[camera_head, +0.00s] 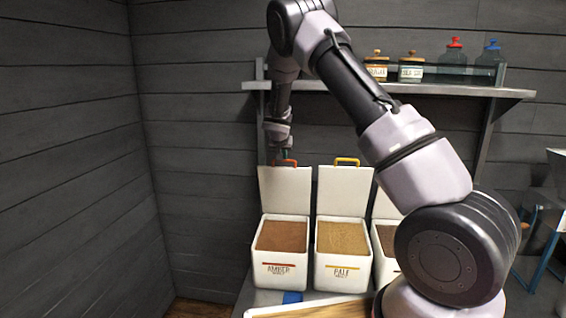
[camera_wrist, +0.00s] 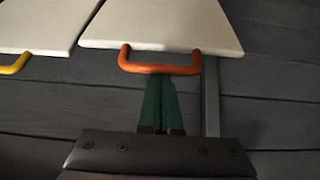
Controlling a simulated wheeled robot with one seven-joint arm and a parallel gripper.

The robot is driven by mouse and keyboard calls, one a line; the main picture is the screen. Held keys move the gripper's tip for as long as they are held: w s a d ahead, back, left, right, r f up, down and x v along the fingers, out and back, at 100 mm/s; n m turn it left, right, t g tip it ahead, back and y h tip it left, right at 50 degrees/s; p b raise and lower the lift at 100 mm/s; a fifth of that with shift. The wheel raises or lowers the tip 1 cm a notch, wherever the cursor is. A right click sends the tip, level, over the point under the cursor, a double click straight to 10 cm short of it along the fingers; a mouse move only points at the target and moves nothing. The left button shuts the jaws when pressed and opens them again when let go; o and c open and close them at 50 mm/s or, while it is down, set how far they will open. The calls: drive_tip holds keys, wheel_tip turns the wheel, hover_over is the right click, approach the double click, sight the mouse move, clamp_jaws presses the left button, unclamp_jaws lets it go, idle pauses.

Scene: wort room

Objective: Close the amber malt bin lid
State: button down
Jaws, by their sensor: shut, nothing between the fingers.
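The amber malt bin (camera_head: 281,270) is a white box labelled "AMBER", with brown grain showing in it. Its white lid (camera_head: 285,190) stands raised upright at the back, with an orange-red handle (camera_head: 285,162) on its top edge. In the wrist view the lid (camera_wrist: 165,25) is at the top and the orange handle (camera_wrist: 160,68) hangs toward my fingers. My gripper (camera_head: 284,153) is at the handle, behind the lid's top edge. Its green fingers (camera_wrist: 160,88) are together, with their tips at or just under the handle bar; whether they touch it I cannot tell.
The pale malt bin (camera_head: 343,272) stands open to the right, its lid (camera_head: 344,190) raised with a yellow handle (camera_head: 347,160). A third open bin (camera_head: 386,240) is partly hidden by my arm. A shelf (camera_head: 430,89) with jars and bottles runs above. Left of the bins is free.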

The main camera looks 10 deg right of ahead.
drive_tip(key=s+a+f, duration=0.2)
drive_tip(key=s+f, duration=0.6)
drive_tip(key=s, duration=0.1)
drive_tip(key=s+a+f, duration=0.3)
drive_tip(key=s+f, duration=0.6)
drive_tip(key=shift+f, duration=0.3)
idle(0.9)
wheel_tip(320, 180, up, 8)
idle(0.7)
